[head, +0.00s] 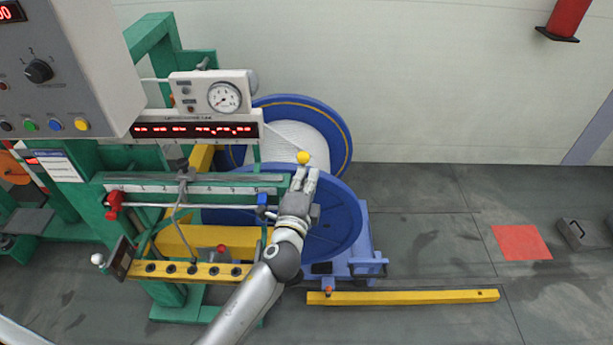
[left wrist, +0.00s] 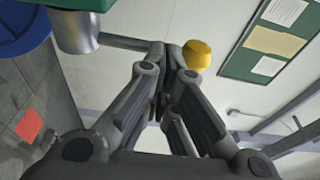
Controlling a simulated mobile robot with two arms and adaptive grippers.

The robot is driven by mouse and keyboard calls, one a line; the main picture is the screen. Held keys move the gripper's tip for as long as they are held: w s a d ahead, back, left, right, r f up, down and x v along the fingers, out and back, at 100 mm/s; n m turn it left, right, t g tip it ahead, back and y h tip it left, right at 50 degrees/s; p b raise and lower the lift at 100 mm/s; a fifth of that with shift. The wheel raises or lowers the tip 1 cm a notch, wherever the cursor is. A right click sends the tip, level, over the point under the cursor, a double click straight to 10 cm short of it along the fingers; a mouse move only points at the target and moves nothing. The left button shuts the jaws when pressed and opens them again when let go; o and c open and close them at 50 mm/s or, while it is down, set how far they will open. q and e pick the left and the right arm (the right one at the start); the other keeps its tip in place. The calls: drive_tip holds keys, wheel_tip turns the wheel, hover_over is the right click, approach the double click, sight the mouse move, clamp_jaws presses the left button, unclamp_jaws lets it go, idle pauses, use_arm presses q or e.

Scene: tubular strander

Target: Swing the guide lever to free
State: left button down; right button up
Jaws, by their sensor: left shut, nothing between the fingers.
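The guide lever shows as a yellow ball knob (head: 303,157) at the end of a thin rod, just right of the gauge box. My left gripper (head: 306,174) is just below the knob in the head view, with its fingers pointing up at it. In the left wrist view the left gripper (left wrist: 172,50) has its fingers together with nothing between them. The yellow knob (left wrist: 197,54) is right beside the fingertips there. A grey rod (left wrist: 125,42) runs from a metal cylinder toward the fingertips, which hide its far part. I cannot tell whether they touch. My right gripper is not in view.
A blue reel (head: 340,215) stands behind and below the left gripper. A gauge box (head: 215,93), red display and traverse rail with a red clamp (head: 114,205) lie to the left. A yellow floor bar (head: 410,297) lies lower right. The floor and wall to the right are mostly open.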

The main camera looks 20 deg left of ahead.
sight(307, 162)
use_arm(q)
drive_tip(key=w+p, duration=0.1)
drive_tip(key=p, duration=0.1)
drive_tip(key=w+r+g+p, duration=0.1)
drive_tip(key=p, duration=0.2)
drive_tip(key=shift+a+g+p, duration=0.3)
drive_tip(key=shift+w+r, duration=0.1)
drive_tip(key=shift+w, duration=0.1)
drive_tip(key=shift+w+a+f, duration=0.15)
drive_tip(key=shift+w+a, duration=0.05)
drive_tip(key=shift+w, duration=0.35)
drive_tip(key=shift+w+a+f, duration=0.1)
drive_tip(key=shift+w+a, duration=0.05)
drive_tip(key=shift+w, duration=0.35)
drive_tip(key=shift+w+a, duration=0.15)
drive_tip(key=shift+w, duration=0.5)
drive_tip(key=shift+w+a+f+p, duration=0.1)
drive_tip(key=shift+w+a+p, duration=0.1)
drive_tip(key=shift+w+p, duration=0.5)
drive_tip(key=shift+w+a+f+n+g+h+p, duration=0.2)
drive_tip(key=shift+w+f+n+g+h+p, duration=0.1)
drive_tip(key=shift+w+f+g+p, duration=0.4)
